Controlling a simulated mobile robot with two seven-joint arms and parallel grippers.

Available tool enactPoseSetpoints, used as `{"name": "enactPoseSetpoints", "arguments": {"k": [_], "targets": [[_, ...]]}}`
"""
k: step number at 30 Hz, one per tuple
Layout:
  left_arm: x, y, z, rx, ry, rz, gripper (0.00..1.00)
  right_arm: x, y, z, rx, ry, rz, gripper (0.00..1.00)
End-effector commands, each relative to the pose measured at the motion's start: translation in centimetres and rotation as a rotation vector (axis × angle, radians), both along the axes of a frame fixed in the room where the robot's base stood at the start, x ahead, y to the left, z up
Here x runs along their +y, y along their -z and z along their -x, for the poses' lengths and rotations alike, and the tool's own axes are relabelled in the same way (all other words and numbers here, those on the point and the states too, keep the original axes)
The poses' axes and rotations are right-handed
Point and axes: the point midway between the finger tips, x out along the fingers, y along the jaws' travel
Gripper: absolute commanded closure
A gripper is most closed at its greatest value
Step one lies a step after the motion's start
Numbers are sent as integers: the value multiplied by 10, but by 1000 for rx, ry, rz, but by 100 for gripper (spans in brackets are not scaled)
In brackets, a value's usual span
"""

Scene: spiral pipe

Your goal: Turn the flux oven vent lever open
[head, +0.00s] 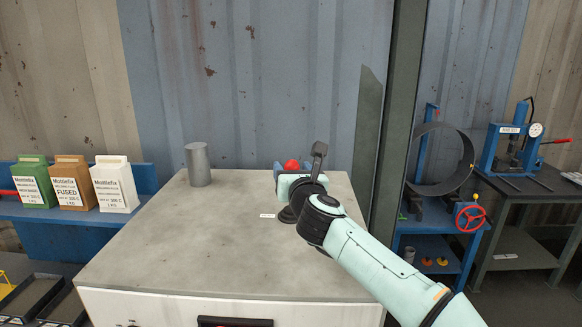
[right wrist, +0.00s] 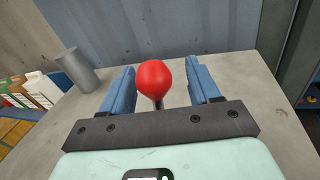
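The vent lever shows as a red ball knob (head: 291,165) above the right part of the flux oven's top (head: 190,240). In the right wrist view the red knob (right wrist: 155,78) sits on a thin dark stem, between the two blue fingers. My right gripper (right wrist: 160,76) is open, with a visible gap on each side of the knob. In the head view my right wrist hides most of the lever's stem and pivot. My left gripper is in neither view.
A grey cylinder (head: 198,164) stands at the oven top's back left. Green, brown and white flux boxes (head: 72,183) stand on a blue shelf at left. A dark green post (head: 398,120) rises close right of the oven. The oven top's middle is clear.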

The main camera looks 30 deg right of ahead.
Motion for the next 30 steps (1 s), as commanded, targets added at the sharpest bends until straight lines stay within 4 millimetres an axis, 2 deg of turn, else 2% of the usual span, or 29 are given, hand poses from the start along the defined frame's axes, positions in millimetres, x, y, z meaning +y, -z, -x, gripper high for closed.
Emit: {"name": "enactPoseSetpoints", "arguments": {"k": [11,14,24,30], "targets": [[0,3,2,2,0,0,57,5,-7,9,-14,-9,1,39],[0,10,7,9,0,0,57,9,-6,23,-15,-10,1,39],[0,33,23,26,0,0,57,30,-5,95,-13,-7,1,39],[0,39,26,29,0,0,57,37,-5,122,-11,-5,0,39]]}}
